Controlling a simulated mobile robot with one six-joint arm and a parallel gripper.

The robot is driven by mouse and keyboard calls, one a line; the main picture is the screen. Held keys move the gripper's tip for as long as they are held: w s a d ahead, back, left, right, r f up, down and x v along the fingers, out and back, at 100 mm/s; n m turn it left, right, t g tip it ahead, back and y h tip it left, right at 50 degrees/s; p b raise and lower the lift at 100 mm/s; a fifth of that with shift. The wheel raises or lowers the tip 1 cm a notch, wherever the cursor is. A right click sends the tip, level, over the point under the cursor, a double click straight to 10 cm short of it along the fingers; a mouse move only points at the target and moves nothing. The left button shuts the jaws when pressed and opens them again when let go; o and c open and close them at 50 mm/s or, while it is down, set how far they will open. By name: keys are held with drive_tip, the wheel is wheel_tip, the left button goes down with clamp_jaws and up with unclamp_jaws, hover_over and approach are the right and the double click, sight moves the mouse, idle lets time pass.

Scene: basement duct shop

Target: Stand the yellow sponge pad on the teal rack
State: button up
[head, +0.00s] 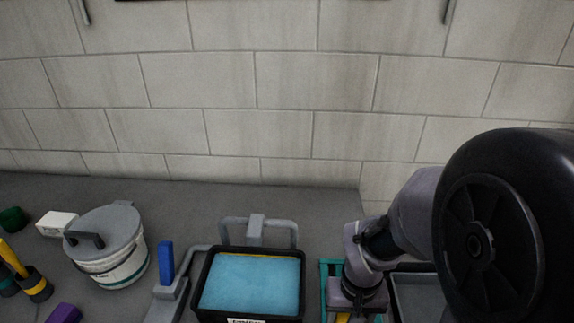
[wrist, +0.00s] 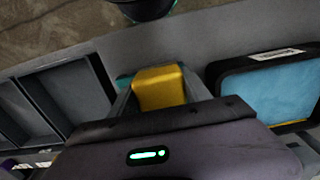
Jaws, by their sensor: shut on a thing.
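The yellow sponge pad (wrist: 160,88) is between the fingers of my gripper (wrist: 162,97), which is shut on it, in the wrist view. In the head view a small bit of the yellow pad (head: 343,318) shows under my gripper at the bottom edge. The teal rack (head: 325,280) is at the bottom, right of the black bin, partly hidden by my arm. A bit of teal rack (wrist: 123,80) shows just left of the pad in the wrist view. I cannot tell whether the pad touches the rack.
A black bin (head: 204,271) with a light-blue filling stands left of the rack. A grey tray (head: 413,290) is right of it. A lidded white bucket (head: 120,265), a blue-handled tool (head: 166,263) and several small items are further left. A block wall stands behind.

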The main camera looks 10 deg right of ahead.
drive_tip(key=w+d, duration=0.1)
drive_tip(key=w+d+f, duration=0.1)
drive_tip(key=w, duration=0.1)
drive_tip(key=w+d+b, duration=0.1)
drive_tip(key=w+d, duration=0.1)
drive_tip(key=shift+w+f, duration=0.15)
drive_tip(key=shift+f, duration=0.1)
drive_tip(key=shift+w+d+f, duration=0.15)
drive_tip(key=shift+w+f, duration=0.05)
drive_tip(key=shift+f, duration=0.05)
drive_tip(key=shift+f+b, duration=0.9)
drive_tip(key=shift+f, duration=0.5)
drive_tip(key=shift+f, duration=0.15)
drive_tip(key=o, duration=1.2)
